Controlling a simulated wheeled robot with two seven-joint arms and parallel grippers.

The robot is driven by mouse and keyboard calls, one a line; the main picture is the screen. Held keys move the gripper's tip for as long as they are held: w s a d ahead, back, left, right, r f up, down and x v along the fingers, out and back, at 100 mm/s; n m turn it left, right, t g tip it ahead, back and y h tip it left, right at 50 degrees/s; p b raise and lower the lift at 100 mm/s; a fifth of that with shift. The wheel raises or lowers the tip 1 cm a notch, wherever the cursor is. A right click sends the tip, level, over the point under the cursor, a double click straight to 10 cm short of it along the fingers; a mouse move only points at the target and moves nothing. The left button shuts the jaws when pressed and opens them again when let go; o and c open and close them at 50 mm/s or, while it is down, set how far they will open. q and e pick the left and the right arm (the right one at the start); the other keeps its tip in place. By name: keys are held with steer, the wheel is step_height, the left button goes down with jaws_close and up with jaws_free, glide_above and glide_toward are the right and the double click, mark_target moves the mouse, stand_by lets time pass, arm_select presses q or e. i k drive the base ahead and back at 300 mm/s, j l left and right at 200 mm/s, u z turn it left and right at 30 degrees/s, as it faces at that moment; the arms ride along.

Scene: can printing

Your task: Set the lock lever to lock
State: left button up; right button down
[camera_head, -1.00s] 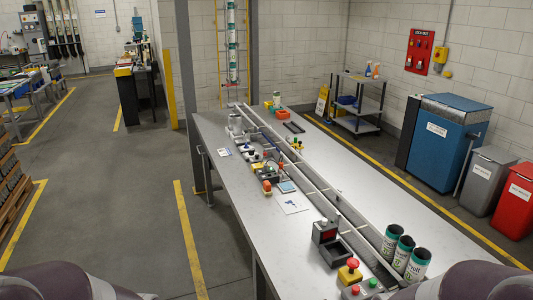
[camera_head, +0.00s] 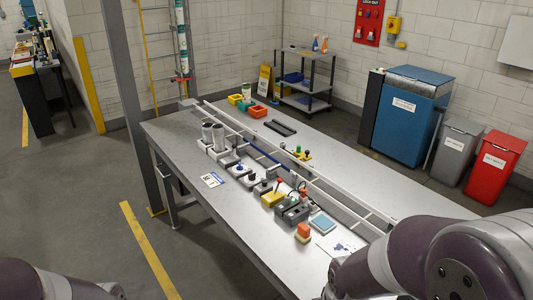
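No part is clearly readable as the lock lever. A yellow box with a red-tipped lever (camera_head: 273,197) stands among the devices along the middle of the workbench (camera_head: 180,127). Beside it is a dark box with buttons (camera_head: 292,210). A small device with a blue-black knob (camera_head: 238,168) sits farther back. Any lock marking is too small to read. My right arm enters at the lower right and covers the bench's near right part; its gripper is not visible. Only a bit of my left arm shows at the lower left, without its gripper.
A rail (camera_head: 330,187) runs along the bench. An orange-topped block (camera_head: 303,231) and blue pad (camera_head: 322,223) lie nearer. A red lockout board (camera_head: 368,22) hangs on the wall.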

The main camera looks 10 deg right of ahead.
mark_target(279, 180)
steer(key=i+j+z, duration=0.15)
steer(key=i+j, duration=0.35)
steer(key=i, duration=0.2)
steer(key=i+j+z, duration=0.1)
steer(key=i+j, duration=0.5)
steer(key=i+l, duration=0.3)
steer(key=i, duration=0.2)
steer(key=i+l+z, duration=0.15)
steer(key=i, duration=0.3)
steer(key=l, duration=0.1)
